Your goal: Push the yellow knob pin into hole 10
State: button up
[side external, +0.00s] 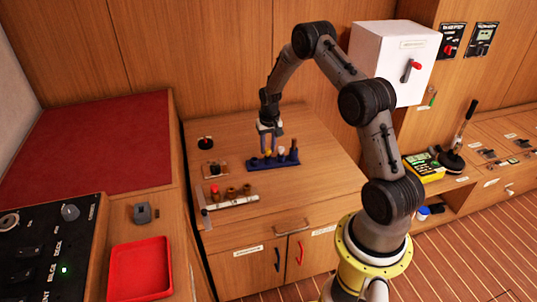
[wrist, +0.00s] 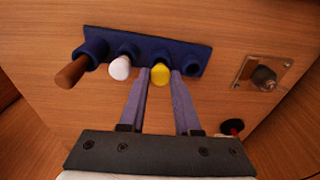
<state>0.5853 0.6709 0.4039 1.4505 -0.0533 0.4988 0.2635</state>
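The yellow knob pin (wrist: 158,75) stands in the dark blue rack (wrist: 175,45), beside a white knob pin (wrist: 121,68) and a brown pin (wrist: 71,74). My gripper (wrist: 161,73) is open, with one finger on each side of the yellow knob. A small gap seems to show between the knob and the right finger. In the side view my gripper (side external: 268,150) points down at the left part of the blue rack (side external: 273,163). No hole number is readable, so I cannot tell which hole is 10.
A metal plate with a round fitting (wrist: 262,74) lies beside the rack; it also shows in the side view (side external: 214,170). A pale strip (side external: 236,201) with a red-topped piece and several brown ones lies nearer the front edge. A red-and-black knob (side external: 205,142) stands behind the plate.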

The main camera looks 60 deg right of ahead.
aim_at(268, 150)
grip_shut()
jog(key=shift+r, duration=0.55)
jog(key=shift+r, duration=2.65)
